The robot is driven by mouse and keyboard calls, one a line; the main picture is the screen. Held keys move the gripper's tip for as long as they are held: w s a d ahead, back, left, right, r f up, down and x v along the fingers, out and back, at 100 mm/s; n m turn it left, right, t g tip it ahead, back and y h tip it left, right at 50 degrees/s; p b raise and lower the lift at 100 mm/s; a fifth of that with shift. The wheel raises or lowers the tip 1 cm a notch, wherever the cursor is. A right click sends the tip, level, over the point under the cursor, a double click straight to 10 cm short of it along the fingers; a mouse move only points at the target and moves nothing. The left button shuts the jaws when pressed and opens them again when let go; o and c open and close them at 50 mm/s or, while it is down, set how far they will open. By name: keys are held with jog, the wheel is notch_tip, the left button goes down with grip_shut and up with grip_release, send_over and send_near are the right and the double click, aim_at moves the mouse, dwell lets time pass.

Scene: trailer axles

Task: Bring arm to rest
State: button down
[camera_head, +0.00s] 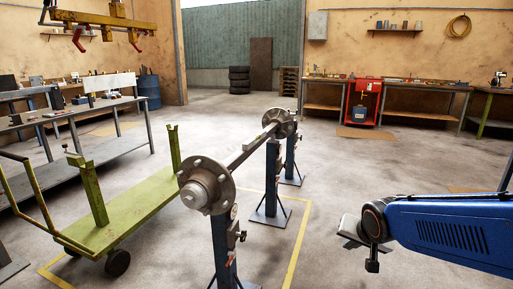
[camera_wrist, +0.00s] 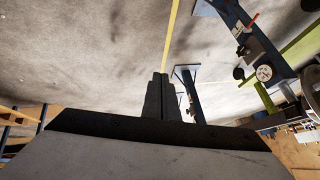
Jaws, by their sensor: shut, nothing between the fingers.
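My blue arm (camera_head: 455,232) reaches in from the right edge of the head view, with its dark wrist joint at its left end. The fingers are not clear in the head view. In the wrist view my gripper (camera_wrist: 160,78) shows as two dark fingers lying together, with nothing between them. Beyond them is bare concrete floor with a yellow line. The trailer axle (camera_head: 240,155), with a round hub flange at each end, lies across blue stands (camera_head: 222,250) left of my arm. The arm and the axle are apart.
A green cart (camera_head: 125,215) stands left of the axle. Workbenches line the left side and back wall, with a red cabinet (camera_head: 364,102) at the back. A yellow lifting beam (camera_head: 95,20) hangs at upper left. Floor between the stands and my arm is clear.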

jog(key=s+d+r+n+g, duration=0.1)
jog(key=s+r+n, duration=0.1)
jog(key=s, duration=0.8)
jog(key=s+r+n+g, duration=0.1)
jog(key=s+n, duration=0.2)
jog(key=s, duration=0.7)
jog(key=shift+s+d+r, duration=0.35)
jog(key=shift+w, duration=0.1)
